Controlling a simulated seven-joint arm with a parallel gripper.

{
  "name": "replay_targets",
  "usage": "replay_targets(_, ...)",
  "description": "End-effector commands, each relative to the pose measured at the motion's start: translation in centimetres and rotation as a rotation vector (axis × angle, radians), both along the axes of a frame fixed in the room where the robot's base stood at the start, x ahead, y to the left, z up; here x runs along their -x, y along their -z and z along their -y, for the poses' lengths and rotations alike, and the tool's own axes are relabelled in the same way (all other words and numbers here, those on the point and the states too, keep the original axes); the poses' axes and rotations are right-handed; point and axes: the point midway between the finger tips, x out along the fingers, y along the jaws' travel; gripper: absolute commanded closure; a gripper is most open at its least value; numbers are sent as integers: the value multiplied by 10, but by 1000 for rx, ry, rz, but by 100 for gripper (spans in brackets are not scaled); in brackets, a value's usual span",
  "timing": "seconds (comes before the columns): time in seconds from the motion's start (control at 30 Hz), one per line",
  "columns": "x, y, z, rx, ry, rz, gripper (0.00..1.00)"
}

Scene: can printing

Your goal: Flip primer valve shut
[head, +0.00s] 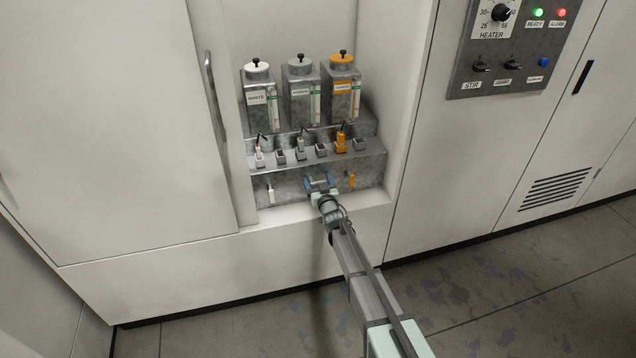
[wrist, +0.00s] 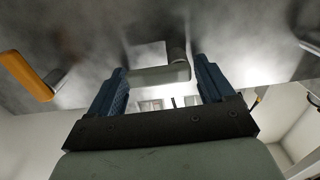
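The grey-green lever (wrist: 158,75) of the middle valve shows in the wrist view, lying crosswise between my two blue fingers on a short round pivot (wrist: 177,52). My gripper (head: 320,182) is open at the front of the metal dispenser block; it also shows in the wrist view (wrist: 159,66). One lever end is close to the left finger and the pivot is close to the right finger; I cannot tell whether either touches. In the head view my gripper hides this lever. The middle tank (head: 301,92) stands above it; its label is too small to read surely.
A white lever (head: 271,192) is left of my gripper and an orange lever (head: 351,182) is right of it. The orange lever (wrist: 25,76) is at the left in the wrist view. Recess walls enclose the block (head: 376,170); a cabinet door handle (head: 213,95) is at left.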

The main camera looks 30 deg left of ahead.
Motion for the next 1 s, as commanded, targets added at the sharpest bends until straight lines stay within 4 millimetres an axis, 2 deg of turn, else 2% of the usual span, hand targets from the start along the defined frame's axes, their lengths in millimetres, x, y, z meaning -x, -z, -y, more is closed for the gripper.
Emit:
replay_targets(0.1,0,0,0,-1,0,-1,8)
replay_targets(0.37,1,0,1,-2,0,-1,8)
replay_targets(0.57,8,-1,8,-2,0,-1,8)
replay_targets(0.77,27,-1,27,-1,1,-1,8)
replay_targets(1.0,61,-2,60,-1,0,-1,8)
